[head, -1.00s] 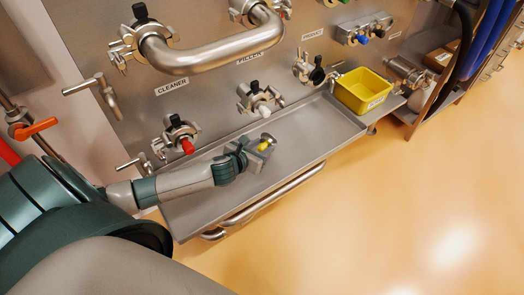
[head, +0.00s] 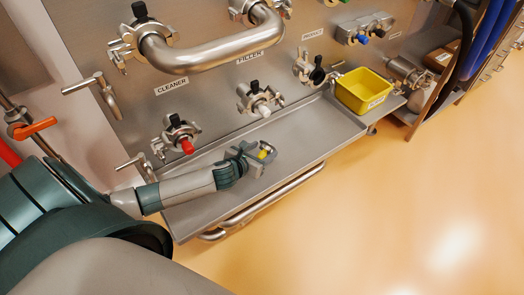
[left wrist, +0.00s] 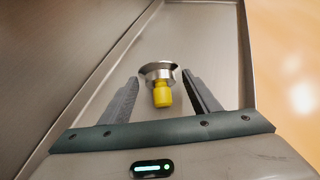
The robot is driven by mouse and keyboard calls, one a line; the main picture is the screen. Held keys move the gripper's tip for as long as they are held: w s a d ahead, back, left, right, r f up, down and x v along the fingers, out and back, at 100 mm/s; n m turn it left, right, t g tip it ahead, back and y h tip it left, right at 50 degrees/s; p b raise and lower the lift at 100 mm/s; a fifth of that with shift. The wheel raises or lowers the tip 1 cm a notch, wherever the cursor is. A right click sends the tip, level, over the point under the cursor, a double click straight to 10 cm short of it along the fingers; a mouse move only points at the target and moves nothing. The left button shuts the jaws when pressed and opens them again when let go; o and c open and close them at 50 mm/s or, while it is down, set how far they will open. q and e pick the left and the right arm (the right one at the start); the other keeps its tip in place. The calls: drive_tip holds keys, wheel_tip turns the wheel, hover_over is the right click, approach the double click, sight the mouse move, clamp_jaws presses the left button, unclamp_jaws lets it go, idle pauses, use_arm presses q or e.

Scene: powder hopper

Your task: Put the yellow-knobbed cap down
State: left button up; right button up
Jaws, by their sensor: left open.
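The yellow-knobbed cap (head: 263,154) has a metal flange and a yellow knob. In the left wrist view the cap (left wrist: 162,92) lies on the grey steel tray (head: 325,120), its knob toward my gripper and its flange just beyond the fingertips. My left gripper (head: 258,152) is low over the tray. In the left wrist view its two fingers (left wrist: 160,82) stand open on either side of the knob, with a visible gap on each side. My right gripper is not in view.
A yellow bin (head: 363,92) stands at the tray's right end. Red-plugged (head: 187,146) and white-plugged (head: 263,110) ports stick out of the steel panel above the tray. A rail (head: 262,203) runs along its front. The tray is clear right of my gripper.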

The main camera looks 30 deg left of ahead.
use_arm(q)
drive_tip(key=shift+r, duration=0.1)
drive_tip(key=shift+s, duration=0.15)
drive_tip(key=p+v, duration=0.1)
drive_tip(key=v, duration=0.9)
drive_tip(key=shift+v, duration=0.85)
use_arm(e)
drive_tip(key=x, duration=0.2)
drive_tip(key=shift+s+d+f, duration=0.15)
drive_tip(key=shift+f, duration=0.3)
